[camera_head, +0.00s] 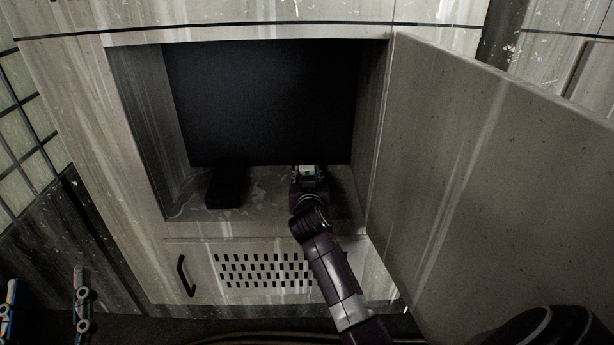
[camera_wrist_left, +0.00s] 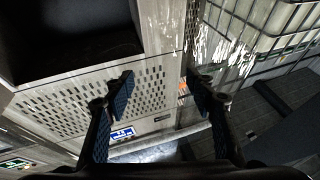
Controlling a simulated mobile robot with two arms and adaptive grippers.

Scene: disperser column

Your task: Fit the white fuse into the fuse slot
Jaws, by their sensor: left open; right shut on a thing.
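My right gripper (camera_head: 307,178) reaches into the open cabinet compartment, low and right of its middle. It is shut on a small pale thing with a green patch, which looks like the white fuse (camera_head: 306,169); its shape is mostly hidden. I cannot make out a fuse slot in the dark compartment. My left gripper (camera_head: 45,297) is at the lower left of the head view, outside the cabinet, open and empty. Its spread blue-padded fingers also show in the left wrist view (camera_wrist_left: 162,92), with nothing between them.
A black box (camera_head: 226,187) stands on the compartment floor at left. The open door (camera_head: 470,150) blocks the right side. Below are a vented panel (camera_head: 265,268) and a black handle (camera_head: 185,275). The left wrist view shows a blue sign (camera_wrist_left: 122,134) and a caged tank (camera_wrist_left: 262,30).

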